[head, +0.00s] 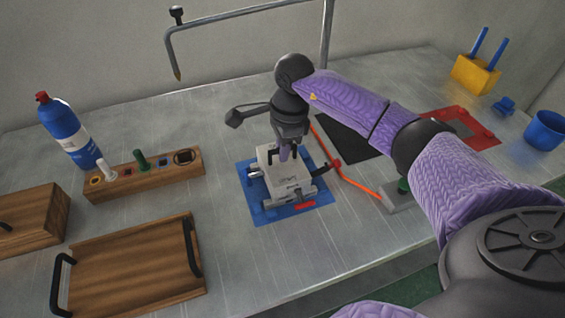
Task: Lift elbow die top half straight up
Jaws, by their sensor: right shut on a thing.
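The elbow die (285,190) is a grey-white block on a blue mat (319,206) near the middle of the table. Its top half (270,160) shows as the upper part of the block, with dark handle-like pieces on it. My right gripper (286,154) points down from above and is shut on the die's top half. The gripper and wrist hide part of the top. I cannot tell whether there is a gap between the two halves. My left gripper is not in view.
A wooden tray (130,268) with black handles and a wooden rack (146,176) stand at left, near a blue bottle (64,128). An orange hose (350,184) lies right of the die. A metal arm (245,13) hangs overhead. A yellow holder (474,76) and blue cup (545,131) stand at right.

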